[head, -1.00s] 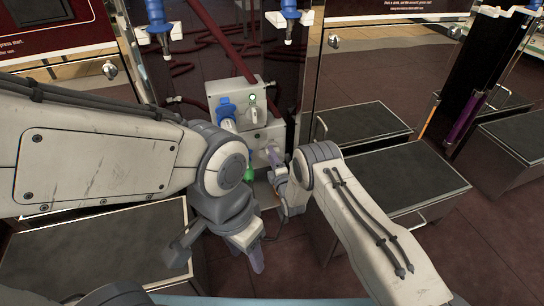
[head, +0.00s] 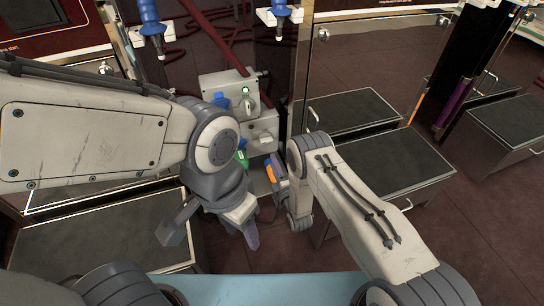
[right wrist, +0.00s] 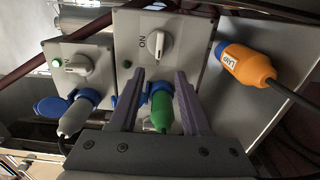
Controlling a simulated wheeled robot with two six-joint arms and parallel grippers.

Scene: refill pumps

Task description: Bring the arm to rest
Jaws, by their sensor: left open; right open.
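My right gripper (right wrist: 160,80) is open in the right wrist view, its two purple fingers on either side of a green plug (right wrist: 161,110). The plug sits in a blue socket on a grey switch box (right wrist: 190,30); I cannot tell whether the fingers touch it. In the head view the right wrist (head: 297,195) is in front of the boxes and its fingertips are hidden. My left gripper (head: 251,236) is open and empty, pointing down in front of the boxes.
A second grey switch box (right wrist: 85,52) has a grey plug (right wrist: 75,117) in its blue socket. An orange plug (right wrist: 246,66) with a black cable lies to the right. Dark-topped boxes (head: 395,172) stand at right. Blue nozzles (head: 150,18) hang above.

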